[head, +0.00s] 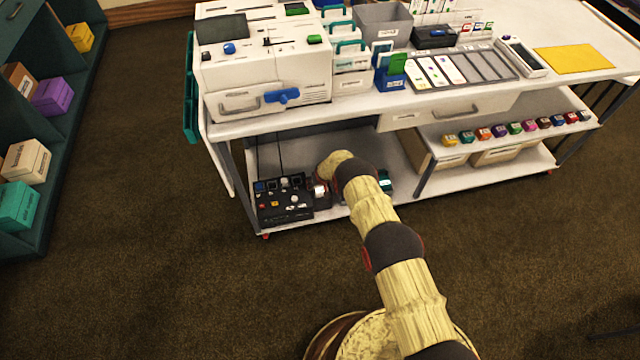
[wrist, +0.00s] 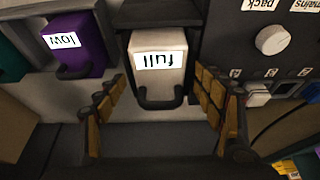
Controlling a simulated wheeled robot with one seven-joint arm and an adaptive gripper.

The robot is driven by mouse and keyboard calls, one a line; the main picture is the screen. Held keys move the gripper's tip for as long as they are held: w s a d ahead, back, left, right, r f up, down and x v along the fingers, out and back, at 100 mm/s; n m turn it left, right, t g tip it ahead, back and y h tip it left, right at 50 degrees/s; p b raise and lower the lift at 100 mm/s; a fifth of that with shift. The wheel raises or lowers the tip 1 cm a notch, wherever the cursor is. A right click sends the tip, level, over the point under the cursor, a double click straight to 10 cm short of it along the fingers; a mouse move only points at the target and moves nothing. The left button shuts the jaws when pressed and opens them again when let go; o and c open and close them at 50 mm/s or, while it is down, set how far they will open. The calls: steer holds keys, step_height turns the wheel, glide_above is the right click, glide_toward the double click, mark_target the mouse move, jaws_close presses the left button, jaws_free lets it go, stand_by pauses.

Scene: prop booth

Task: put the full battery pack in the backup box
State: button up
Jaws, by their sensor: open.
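The full battery pack (wrist: 158,62) is white with an upside-down "full" label and a dark handle. It sits in a dark bay in the wrist view. My gripper (wrist: 160,88) is open, with one finger on each side of the pack's handle end; I cannot tell whether they touch it. A purple pack (wrist: 82,38) labelled "low" sits in a bay to its left. In the head view my arm reaches to the lower shelf and hides most of the gripper. I cannot make out which thing is the backup box.
A black control panel (head: 283,199) stands on the lower shelf (head: 400,150); its knob (wrist: 271,40) is right of the pack in the wrist view. A teal object (head: 385,181) lies right of my arm. The white worktop above is crowded. Carpet in front is clear.

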steer(key=shift+s+f, duration=0.1)
steer(key=shift+s, duration=0.05)
steer(key=shift+r, duration=0.6)
steer(key=v, duration=1.1)
steer(key=shift+d, duration=0.1)
steer(key=shift+s, duration=0.1)
